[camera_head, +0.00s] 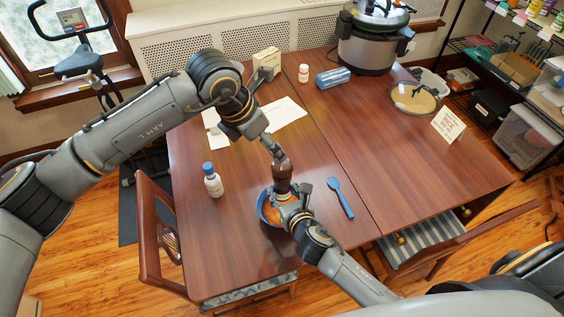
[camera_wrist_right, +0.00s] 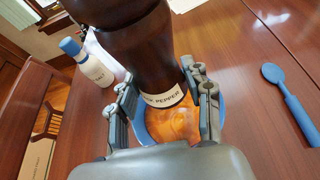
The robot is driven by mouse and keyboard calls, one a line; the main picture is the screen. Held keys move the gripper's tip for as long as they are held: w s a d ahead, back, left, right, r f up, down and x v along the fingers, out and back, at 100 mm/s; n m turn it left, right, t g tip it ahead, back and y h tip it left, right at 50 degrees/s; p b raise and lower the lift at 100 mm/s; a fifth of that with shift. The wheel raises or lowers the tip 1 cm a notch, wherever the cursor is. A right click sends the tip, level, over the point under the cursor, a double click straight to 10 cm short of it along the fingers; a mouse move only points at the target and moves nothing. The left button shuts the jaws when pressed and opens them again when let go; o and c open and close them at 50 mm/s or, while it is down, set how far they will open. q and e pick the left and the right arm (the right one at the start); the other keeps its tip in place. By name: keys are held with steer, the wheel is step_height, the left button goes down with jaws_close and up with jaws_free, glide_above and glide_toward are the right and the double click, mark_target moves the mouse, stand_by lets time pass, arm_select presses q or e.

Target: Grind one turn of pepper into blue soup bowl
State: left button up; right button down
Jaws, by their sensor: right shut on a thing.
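The dark brown pepper mill (camera_head: 283,174) stands upright over the blue soup bowl (camera_head: 262,212), which holds orange soup. In the right wrist view the mill (camera_wrist_right: 142,55) has a white band reading "PEPPER", and the bowl rim (camera_wrist_right: 141,131) shows below it. My right gripper (camera_head: 287,192) is shut on the mill's lower part, with one finger on each side in the wrist view (camera_wrist_right: 163,88). My left gripper (camera_head: 273,150) is at the top of the mill, pointing down at it. Its fingers are small and partly hidden, so I cannot tell their opening or whether they touch.
A white bottle with a blue cap (camera_head: 213,182) stands left of the bowl, and a blue spoon (camera_head: 341,197) lies right of it. White papers (camera_head: 283,113), a blue box (camera_head: 333,78), a cooker (camera_head: 368,50) and a sign (camera_head: 448,125) are farther back. The table's right half is mostly clear.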

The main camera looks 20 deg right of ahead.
mark_target(282, 164)
arm_select(q)
steer(key=x, duration=1.2)
steer(key=shift+d+r, duration=0.1)
steer(key=c, duration=1.2)
steer(key=shift+o, duration=0.2)
